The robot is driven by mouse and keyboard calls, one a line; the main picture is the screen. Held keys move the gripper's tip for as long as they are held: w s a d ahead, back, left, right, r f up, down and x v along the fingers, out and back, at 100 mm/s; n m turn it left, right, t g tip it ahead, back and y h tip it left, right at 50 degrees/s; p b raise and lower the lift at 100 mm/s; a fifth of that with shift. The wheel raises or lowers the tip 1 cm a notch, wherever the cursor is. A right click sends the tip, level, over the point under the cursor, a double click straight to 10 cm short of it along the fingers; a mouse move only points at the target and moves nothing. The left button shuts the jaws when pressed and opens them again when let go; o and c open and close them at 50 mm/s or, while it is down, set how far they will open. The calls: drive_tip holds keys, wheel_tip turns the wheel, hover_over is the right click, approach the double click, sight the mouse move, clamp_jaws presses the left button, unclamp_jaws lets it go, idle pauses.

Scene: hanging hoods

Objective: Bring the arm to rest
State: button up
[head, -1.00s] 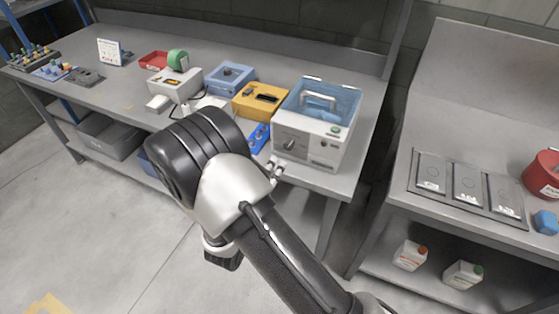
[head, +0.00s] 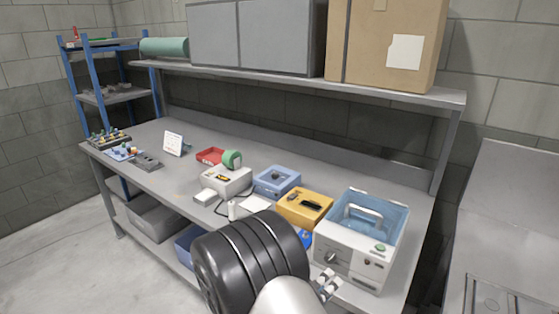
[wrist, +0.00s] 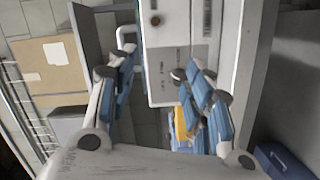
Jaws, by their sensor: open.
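My arm (head: 250,262) shows at the bottom middle of the head view, in front of the bench. Most of my gripper is hidden behind it there; only a small part (head: 328,284) shows beside the white machine with the blue clear lid (head: 352,252). In the wrist view my gripper (wrist: 160,88) is open, its blue-padded fingers wide apart with nothing held. A white machine face (wrist: 177,75) lies beyond the gap between the fingers. From these frames I cannot tell whether the fingers touch it.
The grey bench (head: 135,150) carries a yellow box (head: 303,208), a blue box (head: 276,182), a white device (head: 226,180) and a red tray (head: 210,155). A shelf above holds a cardboard box (head: 385,45). A second bench (head: 500,215) stands at right. Floor at left is clear.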

drive_tip(key=s+d+r+m+g+y, duration=0.1)
drive_tip(key=s+d+r+m+g, duration=0.2)
drive_tip(key=s+d+r+g, duration=0.45)
drive_tip(key=s+d+r+m+g+y, duration=0.1)
drive_tip(key=s+d+r+m+g, duration=0.3)
drive_tip(key=s, duration=0.6)
drive_tip(key=s+a+r+n+t+y, duration=0.1)
drive_tip(key=s+a+r+t+y, duration=0.2)
drive_tip(key=s+a+y, duration=0.4)
drive_tip(key=a+t+y, duration=0.1)
drive_tip(key=y, duration=0.2)
drive_tip(key=shift+a+r, duration=0.35)
drive_tip(key=shift+a, duration=0.05)
drive_tip(key=shift+c, duration=0.2)
